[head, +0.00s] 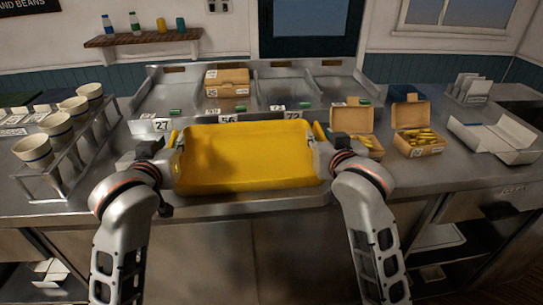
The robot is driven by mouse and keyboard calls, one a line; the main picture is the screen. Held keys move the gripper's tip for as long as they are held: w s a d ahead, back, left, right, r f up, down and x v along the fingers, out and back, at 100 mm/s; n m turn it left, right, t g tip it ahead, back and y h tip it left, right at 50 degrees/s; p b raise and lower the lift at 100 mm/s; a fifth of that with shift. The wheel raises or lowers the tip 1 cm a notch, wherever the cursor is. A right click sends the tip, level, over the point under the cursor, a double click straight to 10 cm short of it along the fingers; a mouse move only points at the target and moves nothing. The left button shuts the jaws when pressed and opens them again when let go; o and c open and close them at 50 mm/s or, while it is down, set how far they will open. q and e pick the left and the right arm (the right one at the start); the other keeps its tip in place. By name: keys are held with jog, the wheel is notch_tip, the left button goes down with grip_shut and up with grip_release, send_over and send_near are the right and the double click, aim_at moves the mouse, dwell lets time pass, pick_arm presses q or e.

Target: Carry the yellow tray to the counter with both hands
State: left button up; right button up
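The yellow tray (246,158) is a wide, empty rectangular tray with raised edges in the middle of the head view. It is over the front part of the steel counter (300,199), roughly level. I cannot tell whether it rests on the counter or is held just above it. My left gripper (175,154) is at the tray's left edge, and my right gripper (322,148) is at its right edge. Their fingertips are largely hidden against the tray's ends, so their closure is unclear.
Open cardboard boxes of food (418,141) and a white open carton (495,138) are at the right. Numbered bays at the back hold a closed carton (227,81). A bottle shelf (145,38) hangs above.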

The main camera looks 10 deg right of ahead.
pick_arm(q)
jog(key=v, duration=0.6)
jog(key=shift+s, duration=0.15)
pick_arm(e)
jog(key=shift+s, duration=0.2)
jog(key=v, duration=0.7)
jog(key=shift+r, duration=0.1)
jog(key=shift+s, duration=0.1)
